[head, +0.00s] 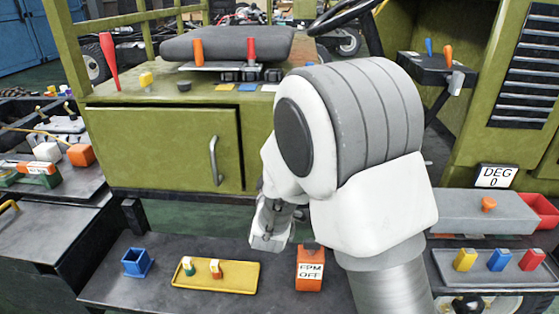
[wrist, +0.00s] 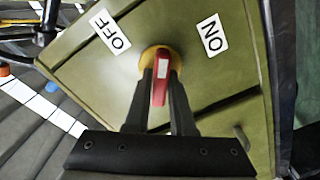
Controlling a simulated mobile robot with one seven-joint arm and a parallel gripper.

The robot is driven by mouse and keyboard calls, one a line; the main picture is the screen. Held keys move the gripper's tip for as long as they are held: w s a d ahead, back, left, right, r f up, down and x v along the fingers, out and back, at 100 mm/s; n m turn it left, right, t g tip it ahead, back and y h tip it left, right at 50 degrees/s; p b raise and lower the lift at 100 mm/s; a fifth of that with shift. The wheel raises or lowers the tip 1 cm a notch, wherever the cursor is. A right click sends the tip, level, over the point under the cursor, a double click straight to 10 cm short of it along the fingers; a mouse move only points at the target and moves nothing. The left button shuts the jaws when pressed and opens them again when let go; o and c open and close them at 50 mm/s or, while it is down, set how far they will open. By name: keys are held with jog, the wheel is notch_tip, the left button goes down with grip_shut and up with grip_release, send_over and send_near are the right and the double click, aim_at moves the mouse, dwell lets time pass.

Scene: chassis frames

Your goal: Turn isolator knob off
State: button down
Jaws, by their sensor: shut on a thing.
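The isolator knob has a red handle (wrist: 159,92) with a pale mark, on a round yellow base (wrist: 148,55). It sits on an olive panel (wrist: 105,75) in the wrist view. The handle stands nearly upright in the picture, leaning slightly right at the top. An OFF label (wrist: 110,31) is to its upper left and an ON label (wrist: 212,35) to its upper right. My gripper (wrist: 161,72) is shut on the red handle, one dark finger on each side. In the head view my arm blocks the knob, and I cannot make out the fingers there.
An olive cabinet (head: 160,145) with a handle stands at left. In front are a yellow tray (head: 215,285), a blue open box (head: 137,262) and an orange box marked FPM OFF (head: 309,279). A DEG 0 sign (head: 495,177) and a grey tray (head: 535,277) with coloured blocks are at right.

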jog(key=n+p, duration=0.2)
jog(key=n, duration=0.2)
jog(key=shift+n+p, duration=0.95)
jog(key=shift+n, duration=0.55)
jog(key=shift+f, duration=0.1)
jog(key=c, duration=0.8)
grip_release()
jog(key=shift+f, duration=0.1)
